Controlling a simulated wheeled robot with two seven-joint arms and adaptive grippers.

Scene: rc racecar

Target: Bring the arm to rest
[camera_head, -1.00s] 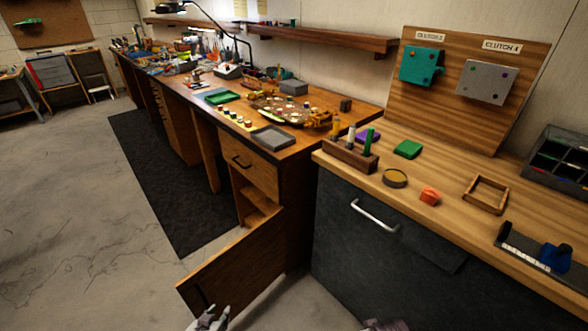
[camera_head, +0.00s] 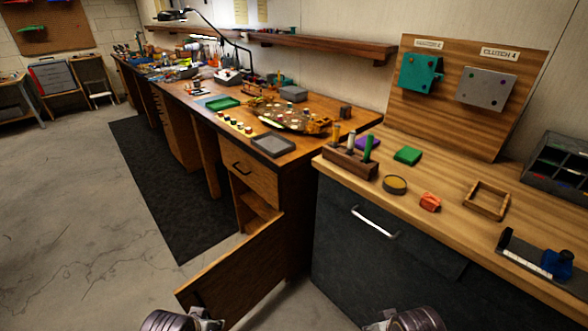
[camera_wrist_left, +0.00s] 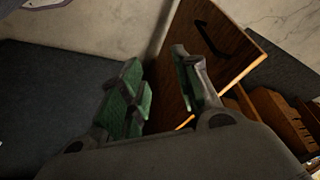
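My left arm's end (camera_head: 185,319) shows at the bottom edge of the head view, in front of the open cabinet door (camera_head: 235,272). In the left wrist view my left gripper (camera_wrist_left: 158,60) has its two green-padded fingers apart, with nothing seen held between them. The door (camera_wrist_left: 232,45) with its black handle is behind and beside the fingers; I cannot tell whether they touch it. My right arm's end (camera_head: 408,320) shows at the bottom edge in front of the dark cabinet; its fingers are too cut off to read.
The wooden workbench (camera_head: 290,160) holds several tools and parts. The dark cabinet (camera_head: 350,235) with a light wood top (camera_head: 455,190) stands close at right. The open door juts out over the floor. Bare concrete floor (camera_head: 70,220) lies free at left.

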